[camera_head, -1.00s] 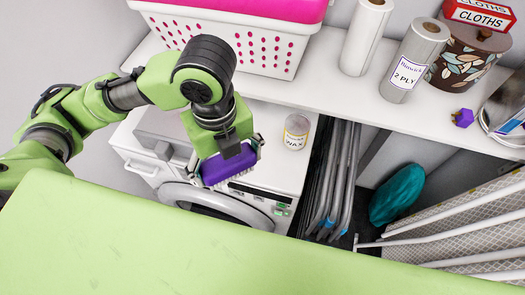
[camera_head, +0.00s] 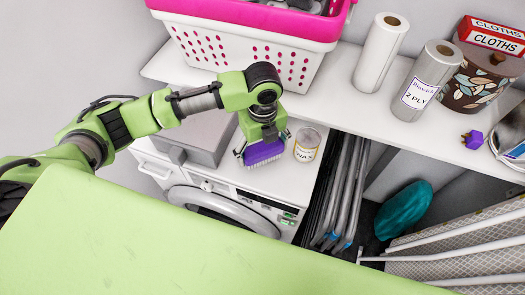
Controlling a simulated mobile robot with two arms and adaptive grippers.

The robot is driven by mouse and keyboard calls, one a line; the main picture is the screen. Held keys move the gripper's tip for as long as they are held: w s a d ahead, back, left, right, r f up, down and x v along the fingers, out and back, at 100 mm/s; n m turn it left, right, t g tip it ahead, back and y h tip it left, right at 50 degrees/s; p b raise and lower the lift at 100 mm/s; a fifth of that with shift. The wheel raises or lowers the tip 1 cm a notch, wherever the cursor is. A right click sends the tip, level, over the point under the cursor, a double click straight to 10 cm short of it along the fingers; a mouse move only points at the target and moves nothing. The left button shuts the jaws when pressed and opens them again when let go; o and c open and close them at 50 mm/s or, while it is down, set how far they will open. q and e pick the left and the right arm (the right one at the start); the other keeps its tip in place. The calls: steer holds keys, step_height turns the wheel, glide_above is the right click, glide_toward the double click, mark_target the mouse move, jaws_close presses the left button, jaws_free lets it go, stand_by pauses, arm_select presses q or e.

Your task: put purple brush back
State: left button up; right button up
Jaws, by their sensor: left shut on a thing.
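The purple brush (camera_head: 263,153) has a purple back and pale bristles along its lower edge. My left gripper (camera_head: 261,142) is shut on it, above the top of the white dryer (camera_head: 242,208). The brush is just left of a wax tin (camera_head: 307,145) with a white label. I cannot tell whether the brush touches the dryer top. My right gripper is not in view.
A grey box (camera_head: 208,138) stands on the dryer's left part. The white shelf (camera_head: 340,104) above holds a pink-and-white basket (camera_head: 250,45), two paper rolls (camera_head: 418,85) and a patterned pot (camera_head: 478,78). Folded grey poles (camera_head: 342,195) stand right of the dryer.

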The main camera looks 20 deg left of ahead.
mark_target(262, 147)
arm_select(q)
steer(key=shift+f, duration=0.75)
steer(key=shift+f, duration=0.15)
steer(key=o, duration=1)
steer(key=shift+o, duration=0.2)
steer(key=shift+w+r, duration=0.1)
steer(key=shift+r, duration=0.5)
step_height(262, 147, up, 11)
steer(key=shift+r+b, duration=0.1)
steer(key=shift+b, duration=0.85)
